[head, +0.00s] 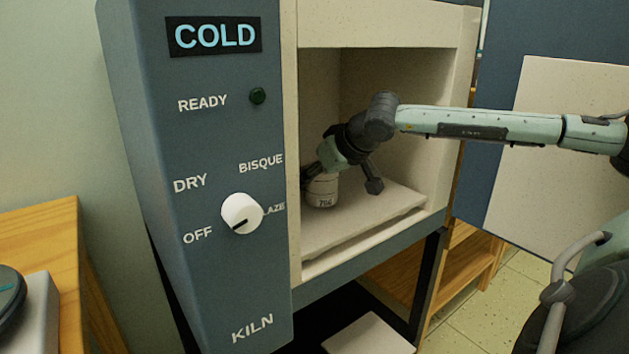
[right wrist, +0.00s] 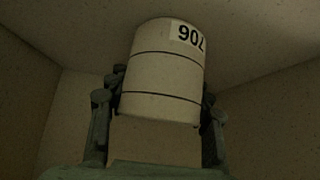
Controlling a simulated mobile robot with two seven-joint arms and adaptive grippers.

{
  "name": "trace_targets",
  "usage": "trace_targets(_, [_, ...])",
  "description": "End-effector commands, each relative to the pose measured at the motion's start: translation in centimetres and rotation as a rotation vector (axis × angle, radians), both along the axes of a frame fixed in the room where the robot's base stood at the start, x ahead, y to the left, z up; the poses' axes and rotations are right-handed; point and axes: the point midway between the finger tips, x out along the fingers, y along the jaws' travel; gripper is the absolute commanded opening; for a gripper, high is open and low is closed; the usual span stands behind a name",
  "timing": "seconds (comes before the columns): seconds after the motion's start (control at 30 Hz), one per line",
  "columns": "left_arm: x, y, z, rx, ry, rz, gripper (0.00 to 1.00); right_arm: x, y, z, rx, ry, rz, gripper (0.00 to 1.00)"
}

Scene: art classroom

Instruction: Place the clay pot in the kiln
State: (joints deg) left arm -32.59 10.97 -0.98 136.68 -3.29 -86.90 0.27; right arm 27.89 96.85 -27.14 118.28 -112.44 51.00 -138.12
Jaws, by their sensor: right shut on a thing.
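The clay pot (head: 321,192) is a small pale cylinder with dark bands and a number label. It is inside the kiln's open chamber, low over the pale shelf (head: 375,212) toward the left wall. I cannot tell whether it touches the shelf. My right gripper (head: 341,180) reaches into the chamber from the right and is shut on the pot. In the right wrist view the pot (right wrist: 162,75) sits between the two dark fingers. The kiln (head: 220,290) has a blue-grey front panel with a COLD display. My left gripper is not in view.
The chamber has walls left and right and a top edge above my arm. The shelf's right part is free. A wooden table (head: 40,240) stands at the left.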

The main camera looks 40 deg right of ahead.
Motion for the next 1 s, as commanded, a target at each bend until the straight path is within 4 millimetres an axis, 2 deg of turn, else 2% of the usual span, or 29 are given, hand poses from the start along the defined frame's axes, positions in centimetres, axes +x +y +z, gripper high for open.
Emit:
trace_targets(0.23, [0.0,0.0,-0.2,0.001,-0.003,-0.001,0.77,0.0,0.0,-0.2,0.0,-0.001,0.0,0.14])
trace_targets(0.27, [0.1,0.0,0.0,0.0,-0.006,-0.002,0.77,0.0,0.0,-0.2,0.0,0.0,0.0,0.48])
trace_targets(0.47, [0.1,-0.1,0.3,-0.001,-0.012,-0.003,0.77,0.0,0.0,-0.1,0.0,0.0,0.0,0.71])
trace_targets(0.83, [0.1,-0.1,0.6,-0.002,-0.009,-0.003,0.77,0.0,0.0,0.3,0.0,0.0,0.0,0.71])
trace_targets(0.9, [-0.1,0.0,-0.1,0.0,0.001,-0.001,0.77,-0.5,-0.1,0.6,-0.004,-0.002,0.0,0.71])
trace_targets(1.0, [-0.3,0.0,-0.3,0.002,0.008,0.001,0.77,-1.5,0.0,1.6,-0.008,-0.001,-0.001,0.71])
